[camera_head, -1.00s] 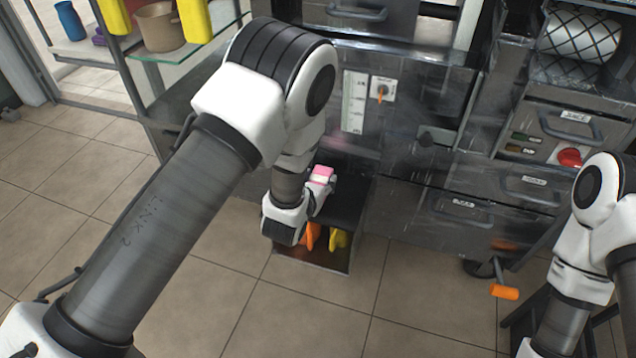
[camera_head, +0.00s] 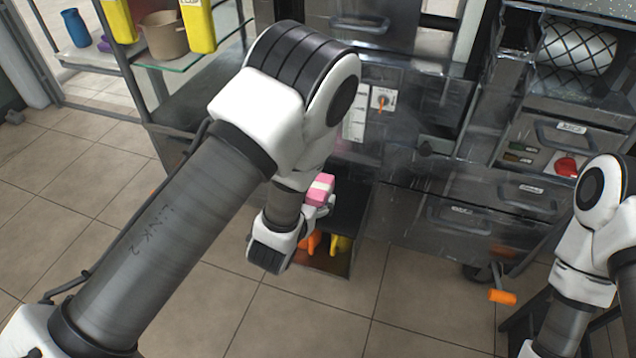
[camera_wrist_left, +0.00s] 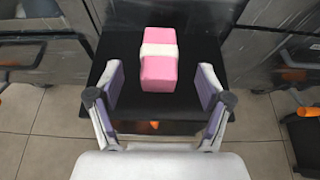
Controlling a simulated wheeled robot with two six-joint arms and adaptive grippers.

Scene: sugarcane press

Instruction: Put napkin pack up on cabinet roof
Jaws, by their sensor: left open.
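The napkin pack (camera_head: 320,190) is a pink block with a white band around its middle. In the left wrist view the napkin pack (camera_wrist_left: 158,72) appears over the black cabinet roof (camera_wrist_left: 205,40), well inside its edges and apparently resting on it. The cabinet roof (camera_head: 351,208) is partly hidden by my arm in the head view. My left gripper (camera_wrist_left: 160,90) is open, with one finger on each side of the pack's near end and a visible gap on both sides. My right arm shows at the right, but its gripper is out of view.
Orange and yellow items (camera_head: 325,243) are inside the low cabinet's open front. The metal press with drawers (camera_head: 450,215) stands behind and to the right. An orange crank handle (camera_head: 502,297) sticks out at its foot. Tiled floor (camera_head: 290,320) is clear in front.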

